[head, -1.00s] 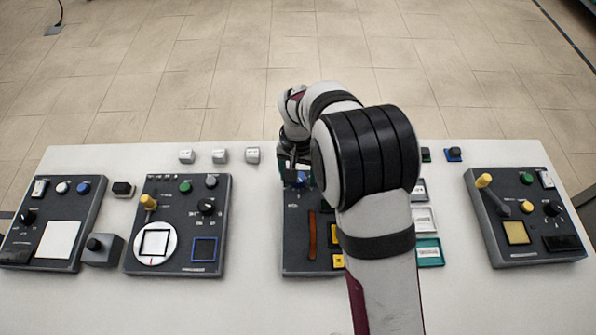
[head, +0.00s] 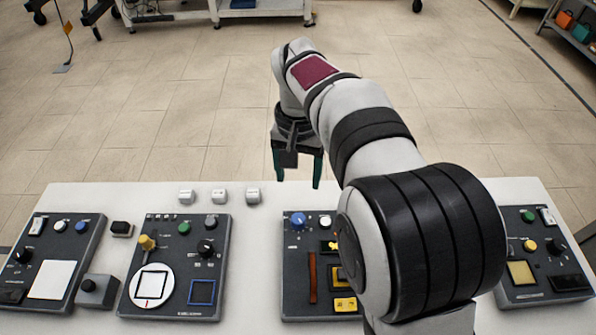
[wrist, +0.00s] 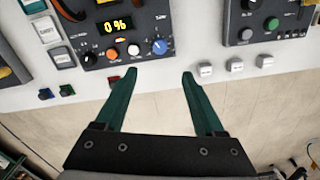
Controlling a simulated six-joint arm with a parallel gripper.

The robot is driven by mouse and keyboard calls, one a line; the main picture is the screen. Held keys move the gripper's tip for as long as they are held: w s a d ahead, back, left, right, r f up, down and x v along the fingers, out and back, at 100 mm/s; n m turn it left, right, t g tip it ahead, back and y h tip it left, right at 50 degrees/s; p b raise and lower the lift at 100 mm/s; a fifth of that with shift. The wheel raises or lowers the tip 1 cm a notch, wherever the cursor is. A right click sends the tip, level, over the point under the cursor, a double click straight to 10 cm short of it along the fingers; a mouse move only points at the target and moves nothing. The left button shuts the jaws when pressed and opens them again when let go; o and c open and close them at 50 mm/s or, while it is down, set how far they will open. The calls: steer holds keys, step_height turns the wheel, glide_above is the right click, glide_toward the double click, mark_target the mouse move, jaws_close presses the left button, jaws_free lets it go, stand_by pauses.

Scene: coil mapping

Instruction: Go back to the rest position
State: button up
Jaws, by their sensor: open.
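My gripper (head: 297,168) has two green fingers and hangs in the air above the far edge of the white table in the head view. Its fingers are spread apart with nothing between them. In the wrist view my gripper (wrist: 160,85) is also open and empty, with its fingertips below a dark panel that has a blue knob (wrist: 159,46) and a lit display reading "0 %" (wrist: 117,25). The blue knob also shows in the head view (head: 298,220), on the middle panel (head: 295,280). My arm hides the right part of that panel.
Dark control panels stand at the left (head: 50,255), centre left (head: 172,275) and right (head: 540,250) of the white table (head: 255,240). White key blocks (head: 219,195) lie near the far edge. A small box (head: 97,290) sits between the left panels. Open floor lies beyond.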

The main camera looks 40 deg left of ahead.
steer(key=w+d+r+m, duration=0.1)
steer(key=d+r+m, duration=0.1)
steer(key=d, duration=0.4)
steer(key=w+d+r+m, duration=0.1)
steer(key=w+d+r, duration=0.1)
steer(key=d, duration=0.5)
steer(key=s+d+r+m+y, duration=0.1)
steer(key=s+d+m, duration=0.15)
steer(key=d, duration=0.55)
steer(key=s+d+m, duration=0.2)
steer(key=s+d, duration=0.1)
steer(key=d, duration=0.4)
steer(key=s+d+f+m, duration=0.3)
steer(key=s+d, duration=0.4)
steer(key=s, duration=0.3)
steer(key=shift+f+m+y, duration=0.35)
steer(key=shift+m+y, duration=0.05)
steer(key=shift+m, duration=0.15)
